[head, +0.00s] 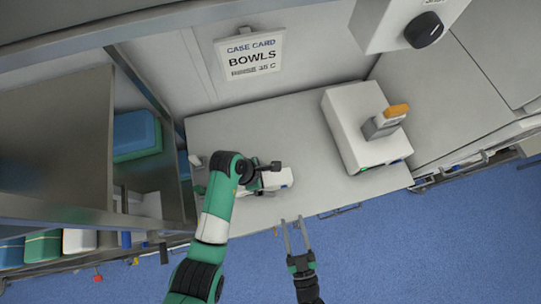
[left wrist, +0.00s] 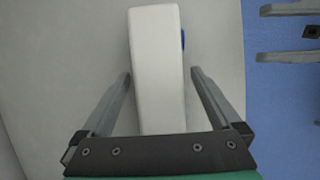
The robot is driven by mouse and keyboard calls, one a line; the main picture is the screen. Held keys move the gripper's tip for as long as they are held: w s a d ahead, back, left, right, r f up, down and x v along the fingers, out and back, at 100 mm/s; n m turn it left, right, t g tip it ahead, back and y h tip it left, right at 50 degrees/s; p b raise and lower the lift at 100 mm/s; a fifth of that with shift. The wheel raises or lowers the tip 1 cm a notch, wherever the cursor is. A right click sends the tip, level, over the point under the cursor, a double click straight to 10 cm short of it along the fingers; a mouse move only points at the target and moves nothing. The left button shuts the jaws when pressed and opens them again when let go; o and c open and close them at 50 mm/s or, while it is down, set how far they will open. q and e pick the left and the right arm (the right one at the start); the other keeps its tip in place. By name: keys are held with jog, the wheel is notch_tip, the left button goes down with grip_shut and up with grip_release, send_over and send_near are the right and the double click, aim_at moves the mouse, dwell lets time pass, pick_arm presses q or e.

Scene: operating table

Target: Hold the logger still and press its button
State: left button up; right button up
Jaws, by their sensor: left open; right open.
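The logger (head: 278,178) is a white block lying on the grey table, with a small blue button on its right side in the head view. In the left wrist view the logger (left wrist: 157,60) stretches between my fingers, and the blue button (left wrist: 183,38) sticks out at its right edge. My left gripper (left wrist: 161,76) is open, one finger on each side of the logger, with gaps showing. In the head view my left gripper (head: 262,184) is partly hidden by its own wrist. My right gripper (head: 293,221) is open and empty near the table's front edge, apart from the logger.
A white box (head: 347,112) holding a grey handheld device (head: 383,123) with an orange top stands to the right. A shelf (head: 122,187) with blue and green packs is at the left. A case card (head: 251,57) hangs behind. The table's middle (head: 290,125) is clear.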

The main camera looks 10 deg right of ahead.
pick_arm(q)
jog(key=shift+x, duration=1.2)
grip_shut()
pick_arm(e)
grip_shut()
dwell(0.9)
dwell(0.5)
